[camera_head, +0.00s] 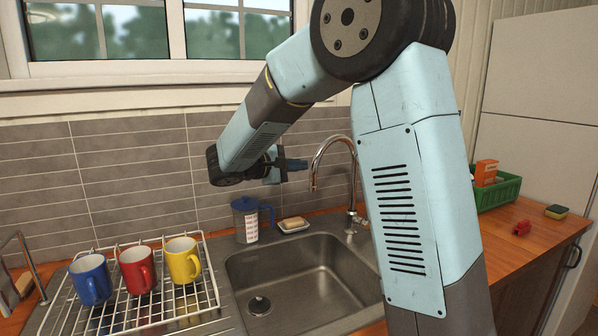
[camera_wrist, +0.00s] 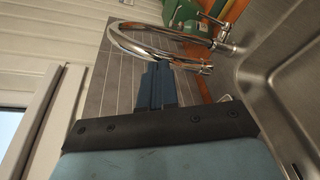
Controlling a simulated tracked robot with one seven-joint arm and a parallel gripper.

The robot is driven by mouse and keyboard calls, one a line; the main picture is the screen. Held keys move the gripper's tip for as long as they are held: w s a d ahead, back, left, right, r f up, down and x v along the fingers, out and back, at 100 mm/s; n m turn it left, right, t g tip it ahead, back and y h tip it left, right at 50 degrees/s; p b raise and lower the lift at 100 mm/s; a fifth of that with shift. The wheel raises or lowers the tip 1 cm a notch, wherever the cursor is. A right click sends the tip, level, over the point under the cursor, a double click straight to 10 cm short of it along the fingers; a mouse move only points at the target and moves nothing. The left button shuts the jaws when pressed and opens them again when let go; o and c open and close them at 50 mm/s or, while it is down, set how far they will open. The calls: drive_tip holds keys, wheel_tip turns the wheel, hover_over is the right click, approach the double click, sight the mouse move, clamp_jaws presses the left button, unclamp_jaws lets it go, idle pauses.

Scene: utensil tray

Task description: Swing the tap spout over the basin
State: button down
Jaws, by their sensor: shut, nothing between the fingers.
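The chrome tap (camera_head: 323,150) stands at the back right of the steel basin (camera_head: 350,262). Its hooked spout arches to the left, with its open end hanging above the back edge area of the basin. My gripper (camera_head: 304,164) is shut and empty, held at spout height just left of the spout's downturned end. In the wrist view, the shut fingers (camera_wrist: 158,68) point toward the curved spout (camera_wrist: 135,44). They look close to the tube, but I cannot tell whether they touch. My arm hides part of the basin's right side.
A blue-lidded jug (camera_head: 246,222) and a soap dish (camera_head: 293,226) stand behind the basin. Blue, red and yellow mugs (camera_head: 139,271) sit on a white rack (camera_head: 190,306) at left. A green crate (camera_head: 497,193) stands right. The tiled wall is close behind my gripper.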

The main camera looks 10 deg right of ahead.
drive_tip(key=w+a+r+m+g+y, duration=0.2)
drive_tip(key=w+a+m+g+y, duration=0.15)
drive_tip(key=m, duration=0.75)
drive_tip(key=w+a+r+m+g+y, duration=0.3)
drive_tip(key=w+a+m+g, duration=0.15)
drive_tip(key=m, duration=0.55)
drive_tip(key=s+d+f, duration=0.4)
drive_tip(key=d+f, duration=0.3)
drive_tip(key=d, duration=0.2)
drive_tip(key=shift+d+f, duration=0.15)
drive_tip(key=shift+d, duration=0.15)
drive_tip(key=shift+s+d+t, duration=0.25)
drive_tip(key=shift+s+t, duration=0.15)
drive_tip(key=shift+s, duration=0.2)
